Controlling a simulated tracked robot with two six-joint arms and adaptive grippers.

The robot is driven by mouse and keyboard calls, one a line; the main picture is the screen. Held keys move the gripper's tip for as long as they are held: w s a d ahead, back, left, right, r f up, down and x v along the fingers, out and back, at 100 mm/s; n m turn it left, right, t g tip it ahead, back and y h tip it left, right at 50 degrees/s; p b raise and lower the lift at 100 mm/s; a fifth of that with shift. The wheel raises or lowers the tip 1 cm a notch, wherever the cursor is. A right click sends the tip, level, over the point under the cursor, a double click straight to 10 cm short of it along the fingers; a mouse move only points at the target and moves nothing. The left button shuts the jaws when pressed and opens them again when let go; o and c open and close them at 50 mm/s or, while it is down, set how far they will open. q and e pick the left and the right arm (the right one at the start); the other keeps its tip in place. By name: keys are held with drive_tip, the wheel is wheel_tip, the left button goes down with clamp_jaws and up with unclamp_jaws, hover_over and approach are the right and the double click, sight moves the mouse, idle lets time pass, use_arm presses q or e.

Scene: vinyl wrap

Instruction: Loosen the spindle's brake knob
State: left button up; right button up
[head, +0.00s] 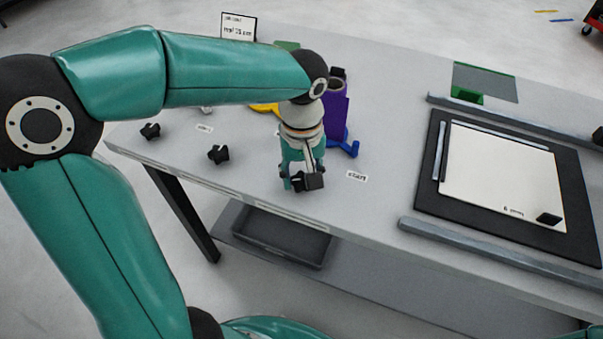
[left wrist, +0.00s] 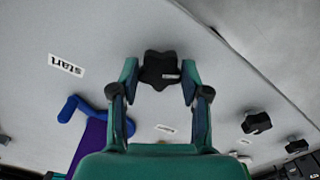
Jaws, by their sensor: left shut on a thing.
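The black lobed brake knob (head: 314,181) is at the front edge of the grey table, left of the "start" label. In the left wrist view the knob (left wrist: 158,70) lies between the fingertips. My left gripper (head: 302,178) points down and is shut on this knob; it also shows in the left wrist view (left wrist: 160,82). A purple vinyl roll (head: 335,112) with a grey core stands just behind the gripper, with a blue part at its foot. The arm and gripper hide part of the roll and whatever is under the knob. My right gripper is not in view.
Two other black knobs (head: 218,154) (head: 150,131) sit along the table's front left. A yellow part (head: 265,107) lies partly behind my arm. At right, a white panel (head: 500,175) lies on a dark mat (head: 428,185) between grey rails. The table between label and mat is clear.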

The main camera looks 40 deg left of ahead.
sight(302, 179)
use_arm(q)
drive_tip(key=shift+w+r, duration=0.1)
drive_tip(key=o, duration=1.1)
drive_tip(key=shift+o, duration=0.2)
wheel_tip(302, 179, up, 12)
